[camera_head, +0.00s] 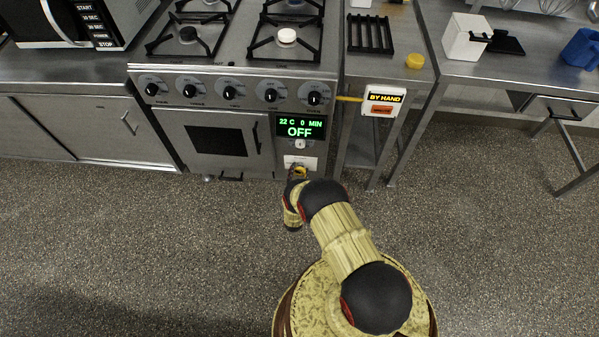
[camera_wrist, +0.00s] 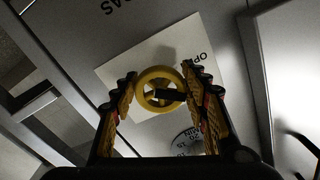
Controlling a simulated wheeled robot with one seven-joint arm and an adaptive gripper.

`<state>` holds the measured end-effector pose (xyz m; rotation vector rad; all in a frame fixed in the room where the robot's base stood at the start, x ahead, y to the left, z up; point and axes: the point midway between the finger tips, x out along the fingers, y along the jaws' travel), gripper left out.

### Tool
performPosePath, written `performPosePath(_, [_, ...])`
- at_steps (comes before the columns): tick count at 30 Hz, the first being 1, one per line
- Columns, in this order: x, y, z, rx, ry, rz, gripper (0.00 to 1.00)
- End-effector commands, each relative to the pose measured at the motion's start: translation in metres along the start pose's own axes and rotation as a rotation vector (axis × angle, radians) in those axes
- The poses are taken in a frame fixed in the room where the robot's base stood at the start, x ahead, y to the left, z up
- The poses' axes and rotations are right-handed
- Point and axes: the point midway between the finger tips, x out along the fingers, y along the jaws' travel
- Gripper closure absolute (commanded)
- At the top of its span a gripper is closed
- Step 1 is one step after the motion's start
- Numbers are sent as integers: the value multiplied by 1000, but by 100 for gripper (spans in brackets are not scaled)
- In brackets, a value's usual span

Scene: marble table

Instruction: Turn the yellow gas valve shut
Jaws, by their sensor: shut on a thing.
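The yellow gas valve is a round handwheel (camera_wrist: 158,71) in the middle of the wrist view. It stands in front of a white plate (camera_wrist: 128,68) with partly hidden lettering that begins "OP". The two fingers of my gripper (camera_wrist: 160,76) are closed on the wheel from its left and right sides. In the head view my gripper (camera_head: 298,174) reaches the white plate (camera_head: 309,162) low on the stove front, below the OFF display, and hides most of the valve. A dark hub shows through the wheel.
The stove (camera_head: 226,105) has a row of black knobs above the oven door. A "BY HAND" sign box (camera_head: 383,101) hangs to the right of the display. A side table (camera_head: 480,75) stands farther right. The floor around my arm is clear.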

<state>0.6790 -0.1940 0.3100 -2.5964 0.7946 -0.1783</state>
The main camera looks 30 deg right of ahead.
Motion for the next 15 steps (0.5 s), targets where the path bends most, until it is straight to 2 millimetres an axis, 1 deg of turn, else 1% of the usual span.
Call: performPosePath(15, [0, -2, 0, 488, -1, 1, 80])
